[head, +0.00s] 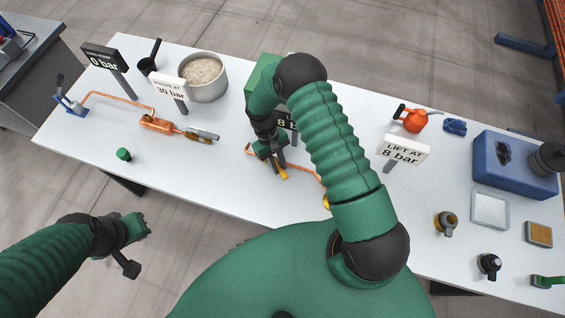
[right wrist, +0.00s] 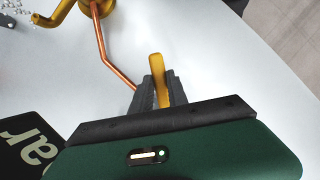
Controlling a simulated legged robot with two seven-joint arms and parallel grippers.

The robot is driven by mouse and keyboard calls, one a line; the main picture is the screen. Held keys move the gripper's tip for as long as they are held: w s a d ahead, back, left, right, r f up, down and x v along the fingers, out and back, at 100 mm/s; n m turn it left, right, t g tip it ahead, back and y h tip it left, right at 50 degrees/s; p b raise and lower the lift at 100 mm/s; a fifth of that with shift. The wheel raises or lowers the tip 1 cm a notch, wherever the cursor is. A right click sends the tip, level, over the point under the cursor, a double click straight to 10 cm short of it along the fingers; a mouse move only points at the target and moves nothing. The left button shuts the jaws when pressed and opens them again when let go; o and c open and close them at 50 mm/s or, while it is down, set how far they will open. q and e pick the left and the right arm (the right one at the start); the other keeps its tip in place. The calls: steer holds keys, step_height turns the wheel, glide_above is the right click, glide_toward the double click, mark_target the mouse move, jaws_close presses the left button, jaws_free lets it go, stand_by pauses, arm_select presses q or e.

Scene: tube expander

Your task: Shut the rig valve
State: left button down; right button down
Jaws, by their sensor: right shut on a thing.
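My right gripper (head: 277,167) is over the middle of the white table, shut on the yellow valve lever (head: 284,175). In the right wrist view the yellow lever (right wrist: 160,78) stands between the dark fingers (right wrist: 160,92). A copper pipe (right wrist: 99,38) runs from beside the fingers to a brass fitting (right wrist: 97,5) at the top edge. The valve body below the lever is hidden by the gripper. My left gripper (head: 131,247) hangs off the table's front edge at the lower left, away from the rig; its finger gap is unclear.
A "30 bar" sign (head: 170,90), a "0 bar" sign (head: 104,58) and a pot (head: 203,76) stand at the left. My right arm hides part of the middle.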

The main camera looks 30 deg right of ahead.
steer(key=a+m, duration=0.1)
steer(key=m+y+b, duration=0.1)
steer(key=m, duration=0.1)
steer(key=shift+w+a, duration=0.35)
steer(key=shift+a, duration=0.05)
steer(key=a+m, duration=0.1)
steer(key=m+y+b, duration=0.1)
steer(key=shift+w+a+m+t, duration=0.25)
steer(key=shift+a+m+t, duration=0.05)
steer(key=shift+a, duration=0.1)
steer(key=a+m, duration=0.1)
steer(key=w+m+y+b, duration=0.1)
steer(key=m, duration=0.1)
steer(key=shift+a+r+t, duration=0.1)
steer(key=shift+a+t, duration=0.2)
steer(key=shift+a, duration=0.05)
steer(key=shift+w+a+m+t+y+b, duration=0.2)
steer(key=shift+w+a+m, duration=0.1)
steer(key=shift+m, duration=0.3)
steer(key=shift+w+a+m+t+y+b, duration=0.15)
steer(key=shift+w+a+m+y, duration=0.1)
steer(key=shift+m, duration=0.35)
steer(key=c, duration=1.4)
jaws_free()
steer(key=shift+o, duration=0.6)
steer(key=shift+s, duration=0.1)
